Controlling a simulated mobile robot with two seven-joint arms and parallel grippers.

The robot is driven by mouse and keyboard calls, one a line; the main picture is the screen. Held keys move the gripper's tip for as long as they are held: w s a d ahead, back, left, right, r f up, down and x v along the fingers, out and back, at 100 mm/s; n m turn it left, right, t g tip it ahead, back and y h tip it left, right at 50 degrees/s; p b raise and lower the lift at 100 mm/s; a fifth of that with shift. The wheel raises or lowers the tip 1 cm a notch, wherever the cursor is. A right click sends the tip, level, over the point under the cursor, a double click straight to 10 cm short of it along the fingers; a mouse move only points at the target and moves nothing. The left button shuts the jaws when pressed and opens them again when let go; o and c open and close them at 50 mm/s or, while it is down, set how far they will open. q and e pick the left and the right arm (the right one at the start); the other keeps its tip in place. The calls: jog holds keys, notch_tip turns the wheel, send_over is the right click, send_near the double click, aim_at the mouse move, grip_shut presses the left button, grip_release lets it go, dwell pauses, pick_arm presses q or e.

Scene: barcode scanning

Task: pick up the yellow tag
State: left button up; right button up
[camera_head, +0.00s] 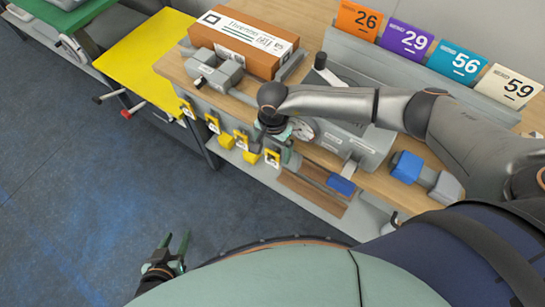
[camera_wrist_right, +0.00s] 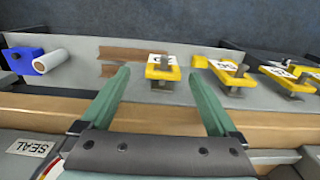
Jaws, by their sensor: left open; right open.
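Several yellow tags with white number labels hang in a row on pegs along the bench front. The rightmost yellow tag (camera_head: 272,157) shows in the head view just below my right gripper (camera_head: 282,142). In the right wrist view this tag (camera_wrist_right: 161,69) lies beyond and between the green fingertips of my right gripper (camera_wrist_right: 160,76), which is open and empty. I cannot tell whether the fingers touch it. Other yellow tags (camera_wrist_right: 229,74) are to its right there. My left gripper (camera_head: 176,250) is open and empty, low over the floor.
The bench carries a brown box (camera_head: 243,43), grey machine parts and a dial (camera_head: 302,130). Cards numbered 26 (camera_head: 357,20), 29, 56 and 59 stand at the back. A blue-ended roll (camera_wrist_right: 25,61) is left of the tags. A yellow-topped table (camera_head: 150,60) stands further left.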

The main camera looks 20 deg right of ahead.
aim_at(273, 152)
jog(key=shift+w+f, duration=0.15)
jog(key=shift+f, duration=0.75)
jog(key=shift+w+f, duration=0.1)
jog(key=shift+f, duration=0.8)
jog(key=shift+c, duration=0.2)
jog(key=c, duration=1.4)
